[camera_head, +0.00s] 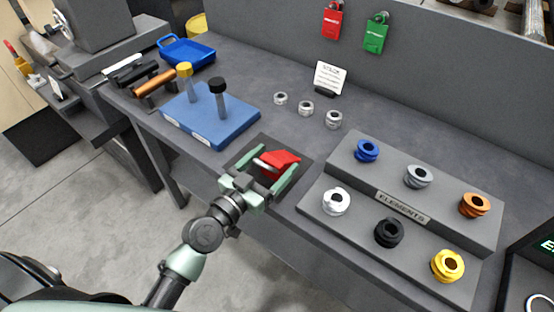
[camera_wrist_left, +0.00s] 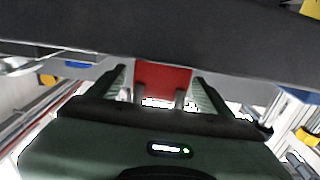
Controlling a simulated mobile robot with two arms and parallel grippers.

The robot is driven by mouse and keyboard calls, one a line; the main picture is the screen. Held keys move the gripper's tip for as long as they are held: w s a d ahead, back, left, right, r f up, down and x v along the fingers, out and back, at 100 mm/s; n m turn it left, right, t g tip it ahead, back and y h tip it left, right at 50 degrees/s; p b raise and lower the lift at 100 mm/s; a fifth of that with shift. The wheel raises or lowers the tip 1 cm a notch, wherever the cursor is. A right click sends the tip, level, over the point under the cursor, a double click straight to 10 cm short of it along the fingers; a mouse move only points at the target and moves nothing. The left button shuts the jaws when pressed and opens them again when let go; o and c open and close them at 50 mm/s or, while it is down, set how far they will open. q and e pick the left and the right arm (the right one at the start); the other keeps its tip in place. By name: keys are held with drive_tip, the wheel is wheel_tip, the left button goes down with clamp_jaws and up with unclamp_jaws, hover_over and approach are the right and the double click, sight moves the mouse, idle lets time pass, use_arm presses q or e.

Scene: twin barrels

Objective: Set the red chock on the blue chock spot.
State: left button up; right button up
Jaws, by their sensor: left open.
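The red chock (camera_head: 283,159) is a small wedge-shaped block over a dark square pad (camera_head: 308,169) at the bench's front edge. My left gripper (camera_head: 267,166) is open, with its two green fingers on either side of the chock. I cannot tell whether they touch it. In the left wrist view the red chock (camera_wrist_left: 163,79) shows between the two fingers (camera_wrist_left: 163,92). I cannot make out a blue chock spot. My right gripper is not in view.
A blue block (camera_head: 238,128) with two upright pegs stands left of the pad. A grey stepped rack (camera_head: 433,213) labelled ELEMENTS holds several coloured rings to the right. Small metal rings (camera_head: 306,108) and a sign (camera_head: 329,77) stand behind. Bench space between them is clear.

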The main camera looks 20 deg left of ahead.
sight(273, 159)
use_arm(q)
drive_tip(key=shift+w, duration=0.1)
drive_tip(key=shift+c, duration=0.7)
clamp_jaws()
drive_tip(key=shift+r, duration=0.15)
wheel_tip(273, 159, up, 10)
drive_tip(key=p, duration=0.3)
drive_tip(key=shift+f+p, duration=0.2)
drive_tip(key=shift+p, duration=0.1)
wheel_tip(273, 159, up, 10)
drive_tip(key=p, duration=0.2)
drive_tip(key=s+a+f+n+y, duration=0.2)
drive_tip(key=s+f+y, duration=0.1)
drive_tip(key=s+f, duration=0.2)
drive_tip(key=s+a+f+n+t+y, duration=0.1)
drive_tip(key=s+a+f+n+y, duration=0.1)
drive_tip(key=s+f, duration=0.3)
drive_tip(key=s+y, duration=0.1)
drive_tip(key=s, duration=0.2)
drive_tip(key=shift+s+f, duration=0.2)
drive_tip(key=shift+s, duration=0.1)
